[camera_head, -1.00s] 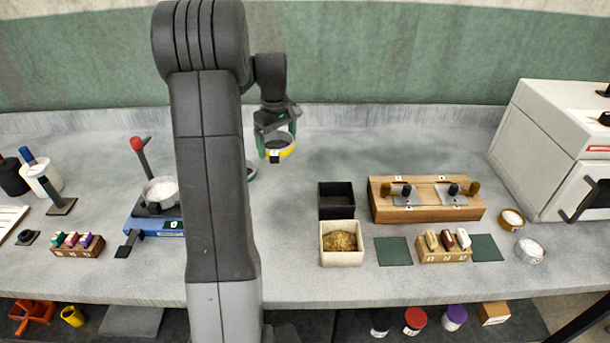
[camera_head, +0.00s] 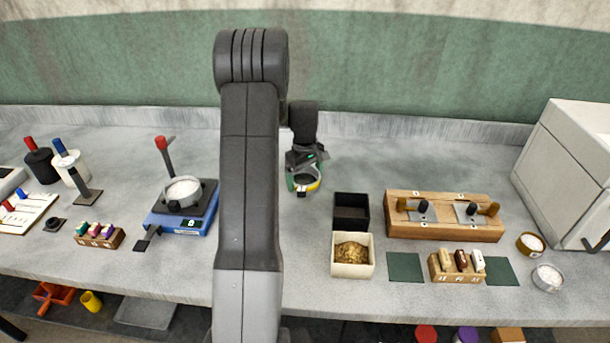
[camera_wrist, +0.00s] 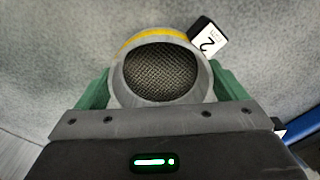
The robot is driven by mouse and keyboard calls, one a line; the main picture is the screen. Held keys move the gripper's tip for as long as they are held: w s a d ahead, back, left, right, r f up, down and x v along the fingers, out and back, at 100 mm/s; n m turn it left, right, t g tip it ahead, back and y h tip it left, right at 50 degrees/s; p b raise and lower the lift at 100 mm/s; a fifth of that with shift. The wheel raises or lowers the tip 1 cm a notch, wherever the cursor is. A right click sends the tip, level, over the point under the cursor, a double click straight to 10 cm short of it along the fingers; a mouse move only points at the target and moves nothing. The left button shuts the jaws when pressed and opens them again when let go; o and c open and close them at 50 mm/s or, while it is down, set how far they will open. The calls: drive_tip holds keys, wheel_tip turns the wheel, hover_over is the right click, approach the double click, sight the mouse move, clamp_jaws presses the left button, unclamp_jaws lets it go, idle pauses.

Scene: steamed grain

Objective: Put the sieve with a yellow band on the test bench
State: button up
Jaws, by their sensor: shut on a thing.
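The sieve with a yellow band (camera_wrist: 155,41) is a round ring with a dark mesh and a white tag marked 2. In the head view the sieve (camera_head: 315,186) hangs below my gripper (camera_head: 304,181), over the back part of the grey test bench (camera_head: 420,152). My gripper (camera_wrist: 162,88) is shut on the sieve, with a green finger on each side of the ring. The wrist view shows grey bench surface beyond the sieve. I cannot tell how high the sieve is above the bench.
A black box (camera_head: 351,211) and a cream box of grain (camera_head: 352,256) stand right of the sieve. A wooden rack (camera_head: 445,227) is further right. A blue scale with a dish (camera_head: 180,221) stands left of my arm. Bench behind the rack is clear.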

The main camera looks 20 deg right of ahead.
sight(305, 183)
drive_tip(key=o, duration=0.7)
drive_tip(key=shift+o, duration=0.2)
wheel_tip(305, 183, up, 12)
drive_tip(key=b, duration=0.1)
drive_tip(key=shift+r, duration=0.15)
